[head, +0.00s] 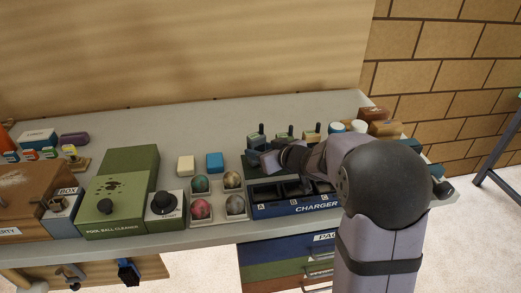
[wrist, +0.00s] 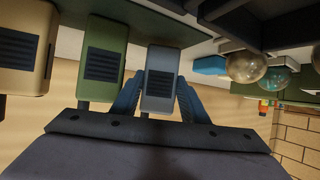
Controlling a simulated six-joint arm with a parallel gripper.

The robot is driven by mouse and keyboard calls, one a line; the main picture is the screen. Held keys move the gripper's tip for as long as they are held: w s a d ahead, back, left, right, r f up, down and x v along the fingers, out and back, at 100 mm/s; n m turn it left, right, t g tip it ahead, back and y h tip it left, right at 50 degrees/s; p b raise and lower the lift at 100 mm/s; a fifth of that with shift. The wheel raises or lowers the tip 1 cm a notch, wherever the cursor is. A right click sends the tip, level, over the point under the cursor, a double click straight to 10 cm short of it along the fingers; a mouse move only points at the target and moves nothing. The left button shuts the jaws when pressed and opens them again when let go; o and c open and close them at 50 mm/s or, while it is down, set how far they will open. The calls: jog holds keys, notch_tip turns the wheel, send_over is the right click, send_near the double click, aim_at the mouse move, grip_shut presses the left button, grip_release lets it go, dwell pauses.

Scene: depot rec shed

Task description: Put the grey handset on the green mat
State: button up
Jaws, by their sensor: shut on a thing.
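The grey handset (wrist: 160,80) is between the two blue fingers of my gripper (wrist: 158,100) in the wrist view, which is upside down. My gripper is shut on it. In the head view the grey handset (head: 254,141) is the leftmost of three upright handsets behind the charger, and my gripper (head: 263,160) is in front of it. A green handset (wrist: 103,58) and a tan handset (wrist: 22,50) stand beside it. I cannot tell whether the grey handset is lifted.
The blue charger (head: 270,211) has dark slots and letters. A ball tray (head: 217,216) with several balls and a green pool ball cleaner (head: 118,198) are to its left. Brown boxes (head: 374,115) stand at the back right. The back middle of the table is clear.

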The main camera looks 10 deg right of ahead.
jog(key=shift+f+b, duration=0.5)
jog(key=shift+b, duration=0.45)
jog(key=o, duration=1.4)
jog(key=shift+s, duration=0.1)
jog(key=shift+b+v, duration=0.65)
jog(key=shift+v, duration=2.95)
jog(key=shift+r, duration=0.15)
